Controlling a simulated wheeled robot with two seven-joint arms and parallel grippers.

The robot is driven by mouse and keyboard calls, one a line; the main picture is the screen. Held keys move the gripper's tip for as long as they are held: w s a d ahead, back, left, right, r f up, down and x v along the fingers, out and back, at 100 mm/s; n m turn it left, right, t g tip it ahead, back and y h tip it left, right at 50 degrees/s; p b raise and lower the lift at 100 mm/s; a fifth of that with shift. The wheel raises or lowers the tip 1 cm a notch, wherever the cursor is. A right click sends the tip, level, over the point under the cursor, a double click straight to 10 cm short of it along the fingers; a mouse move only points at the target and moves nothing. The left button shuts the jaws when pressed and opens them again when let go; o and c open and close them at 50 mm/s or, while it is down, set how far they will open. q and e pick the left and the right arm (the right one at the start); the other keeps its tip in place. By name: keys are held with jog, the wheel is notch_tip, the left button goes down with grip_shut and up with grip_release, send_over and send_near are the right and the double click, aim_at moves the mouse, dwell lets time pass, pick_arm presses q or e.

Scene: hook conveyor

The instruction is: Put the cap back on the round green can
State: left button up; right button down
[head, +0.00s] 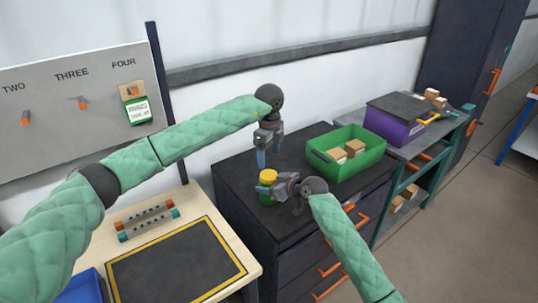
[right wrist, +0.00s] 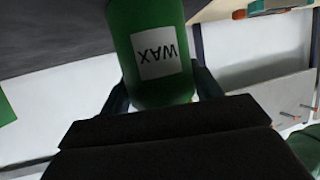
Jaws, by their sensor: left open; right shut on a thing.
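The round green can (head: 265,196) stands upright on the dark cabinet top, near its left edge. Its white WAX label shows upside down in the right wrist view, where the can (right wrist: 118,28) is cut off by the frame. The yellow cap (head: 268,177) is at the can's top; whether it is fully seated cannot be told. My right gripper (head: 277,190) is shut on the can from the right side. My left gripper (head: 261,158) is open, pointing down just above the cap, with a small gap.
A green bin (head: 327,170) with cardboard boxes stands right of the can on the cabinet (head: 237,181). A purple box (head: 392,128) stands beyond it. A black mat (head: 178,268) and metal bars lie on the table at left. A hook panel (head: 50,100) stands behind.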

aim_at(269, 174)
pick_arm(q)
jog(key=shift+f, duration=4)
jog(key=shift+c, duration=0.4)
jog(key=c, duration=0.9)
jog(key=shift+m, duration=1.7)
jog(key=o, duration=1.1)
jog(key=shift+r, duration=0.1)
